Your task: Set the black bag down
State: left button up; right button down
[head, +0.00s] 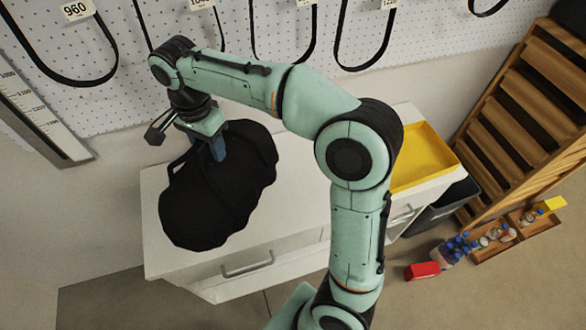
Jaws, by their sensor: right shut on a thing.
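The black bag (215,205) is at the left end of the white cabinet top (290,225), with its bulk over the surface. From this angle I cannot tell whether it rests on the top or hangs just above it. My right gripper (218,150) is shut on the bag at its upper edge, and the bag hides the fingertips in part. My left gripper is not in view.
A yellow tray (425,160) sits at the right end of the cabinet. Belts hang on the pegboard (230,50) behind. A wooden rack (530,110), a dark bin (445,208), bottles (458,247) and a red box (422,271) are at the right. The cabinet's front middle is clear.

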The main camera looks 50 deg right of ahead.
jog(key=shift+w+r, duration=0.1)
jog(key=f, duration=0.2)
jog(key=f+b, duration=0.1)
jog(key=f, duration=0.2)
jog(key=shift+s+f, duration=0.2)
jog(key=shift+f, duration=0.1)
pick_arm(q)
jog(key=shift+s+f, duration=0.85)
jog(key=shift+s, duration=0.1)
pick_arm(e)
jog(key=shift+w+f, duration=0.1)
jog(key=shift+f, duration=2.05)
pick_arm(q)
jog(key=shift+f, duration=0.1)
pick_arm(e)
jog(key=shift+f, duration=0.1)
jog(key=c, duration=0.6)
grip_release()
jog(key=shift+f, duration=0.15)
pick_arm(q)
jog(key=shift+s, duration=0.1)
